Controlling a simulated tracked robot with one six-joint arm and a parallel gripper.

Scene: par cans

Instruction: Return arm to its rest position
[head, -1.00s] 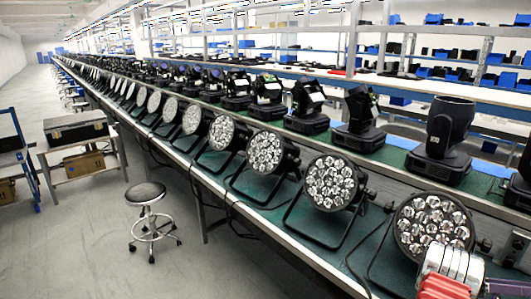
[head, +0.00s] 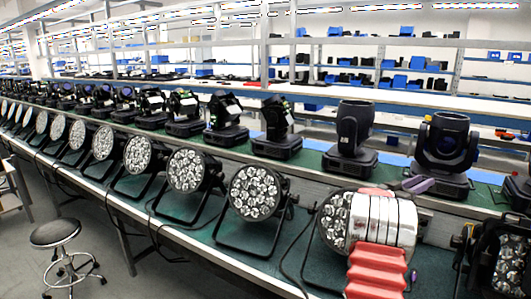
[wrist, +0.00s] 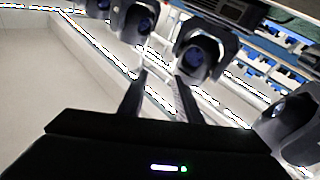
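My gripper (wrist: 160,82) shows in the wrist view as two dark fingers apart, with nothing between them. It is open and empty. I cannot make it out in the head view. There, the silver and red links of my arm (head: 385,222) stand at the lower right, in front of the bench. They cover part of a par can (head: 333,216) with a round cluster of lenses. In the tilted wrist view, a dark moving-head light (wrist: 203,58) lies beyond the fingers. I see no contact with it.
A long green-topped bench (head: 212,250) carries a row of par cans (head: 258,192) and a row of moving heads (head: 352,135) behind. Another par can (head: 505,265) stands right of my arm. A round stool (head: 56,234) and grey floor are at the lower left. Shelves fill the back.

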